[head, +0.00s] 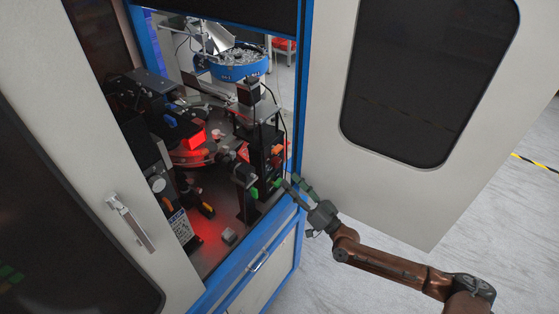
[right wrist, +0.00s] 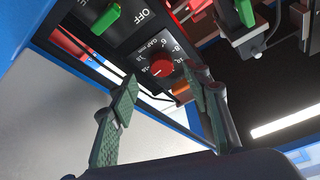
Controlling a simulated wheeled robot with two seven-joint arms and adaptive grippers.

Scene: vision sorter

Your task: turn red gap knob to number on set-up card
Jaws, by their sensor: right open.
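The red gap knob (right wrist: 161,68) sits on a dark dial plate marked "GAP mm", with white numbers around it, in the right wrist view. The number it points to is too small to read surely. My right gripper (right wrist: 159,76) is open, its two green-padded fingers either side of the knob in the picture, apparently short of it and not touching. In the head view my right gripper (head: 291,185) is at the right edge of the cabinet opening. A printed white sheet (head: 180,227) stands inside at the lower left; I cannot tell whether it is the set-up card. My left gripper is out of view.
Beside the dial are a green switch handle (right wrist: 105,19) marked "OFF" and an orange part (right wrist: 181,88). The blue door frame (head: 299,120) stands close to my right gripper. A red-lit round table (head: 190,157) is deeper inside. The open door (head: 400,190) is at right.

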